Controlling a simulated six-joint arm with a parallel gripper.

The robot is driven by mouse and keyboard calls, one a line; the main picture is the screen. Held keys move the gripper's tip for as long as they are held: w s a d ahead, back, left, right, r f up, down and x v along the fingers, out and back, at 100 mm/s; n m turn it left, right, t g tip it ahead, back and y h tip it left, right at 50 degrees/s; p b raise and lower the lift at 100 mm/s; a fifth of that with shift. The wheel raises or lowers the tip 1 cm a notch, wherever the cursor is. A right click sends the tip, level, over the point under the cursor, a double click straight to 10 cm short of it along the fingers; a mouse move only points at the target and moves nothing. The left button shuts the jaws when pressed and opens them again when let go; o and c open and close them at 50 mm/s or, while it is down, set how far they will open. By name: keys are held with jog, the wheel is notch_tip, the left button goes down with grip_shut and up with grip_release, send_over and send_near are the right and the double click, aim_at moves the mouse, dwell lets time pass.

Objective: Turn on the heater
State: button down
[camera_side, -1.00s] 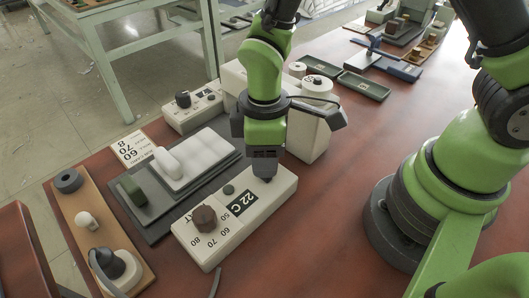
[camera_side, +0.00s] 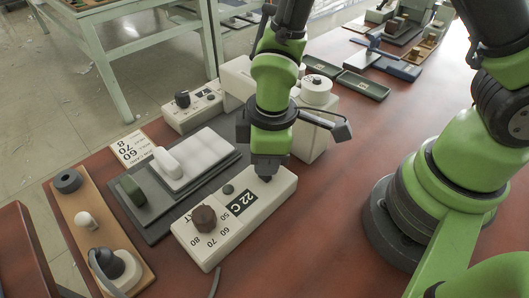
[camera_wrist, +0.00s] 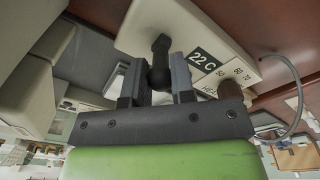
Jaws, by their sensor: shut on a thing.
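The heater is a white box (camera_side: 210,254) with a "22 C" display, a brown knob (camera_side: 204,218) beside printed numbers, and a small dark button (camera_side: 228,189). It also shows in the wrist view (camera_wrist: 140,28), with the brown knob (camera_wrist: 230,90) at right. A black toggle lever (camera_wrist: 161,52) stands on the heater, between the fingers of my gripper (camera_wrist: 158,72). My gripper is shut on this lever. In the side view my gripper (camera_side: 267,176) is over the heater's far end and hides most of the lever.
A wooden board (camera_side: 70,215) with small fittings is further left. A white machine (camera_side: 312,135) stands behind the gripper. A cable (camera_side: 216,280) leaves the heater's near end.

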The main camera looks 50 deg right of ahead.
jog(key=shift+s, duration=0.1)
dwell(0.3)
jog(key=c, duration=1)
grip_release()
jog(key=r, duration=0.6)
jog(key=s+r, duration=0.1)
jog(key=r, duration=0.3)
jog(key=shift+d, duration=0.15)
